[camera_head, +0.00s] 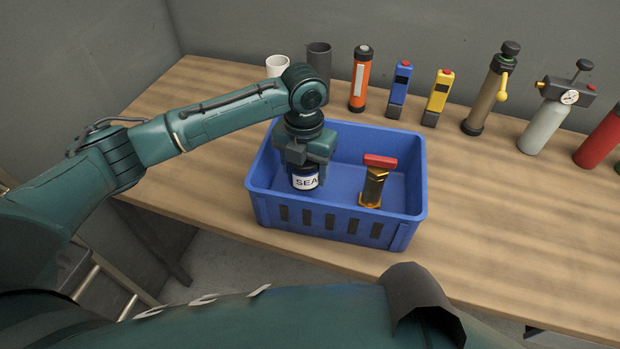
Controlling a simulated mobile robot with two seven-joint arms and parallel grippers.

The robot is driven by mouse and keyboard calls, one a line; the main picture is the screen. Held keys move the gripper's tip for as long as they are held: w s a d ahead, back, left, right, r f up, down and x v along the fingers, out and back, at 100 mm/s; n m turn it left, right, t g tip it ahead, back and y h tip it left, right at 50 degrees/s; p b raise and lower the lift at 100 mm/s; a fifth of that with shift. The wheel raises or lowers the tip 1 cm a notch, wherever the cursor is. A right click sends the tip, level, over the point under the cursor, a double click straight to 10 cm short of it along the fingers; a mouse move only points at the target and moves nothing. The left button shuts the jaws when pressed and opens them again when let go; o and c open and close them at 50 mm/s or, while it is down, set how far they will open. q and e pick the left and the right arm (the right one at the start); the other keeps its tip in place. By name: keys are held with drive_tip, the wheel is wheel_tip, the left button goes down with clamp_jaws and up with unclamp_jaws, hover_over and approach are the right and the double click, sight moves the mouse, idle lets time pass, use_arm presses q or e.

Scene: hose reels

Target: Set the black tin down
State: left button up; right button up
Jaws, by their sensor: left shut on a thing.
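The black tin (305,179) has a white label with the letters "SEA" showing. It is upright inside the left half of the blue crate (330,222). My left gripper (306,160) points down over the tin and is shut on it, hiding its top. I cannot tell whether the tin's base touches the crate floor. My right gripper does not show.
A brass valve with a red handle (373,183) stands in the crate's right half. Behind it on the wooden table (500,210) are a white cup (277,66), a grey cup (319,62), an orange cylinder (360,80), blue and yellow devices and several bottles. The table right of the crate is clear.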

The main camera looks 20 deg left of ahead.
sight(305, 180)
use_arm(q)
drive_tip(key=shift+f, duration=0.7)
wheel_tip(305, 180, down, 3)
drive_tip(key=shift+w+r, duration=0.1)
drive_tip(key=o, duration=1.1)
drive_tip(key=shift+o, duration=0.2)
drive_tip(key=shift+r, duration=0.15)
wheel_tip(305, 180, up, 12)
drive_tip(key=shift+f+b, duration=0.1)
drive_tip(key=shift+b, duration=0.35)
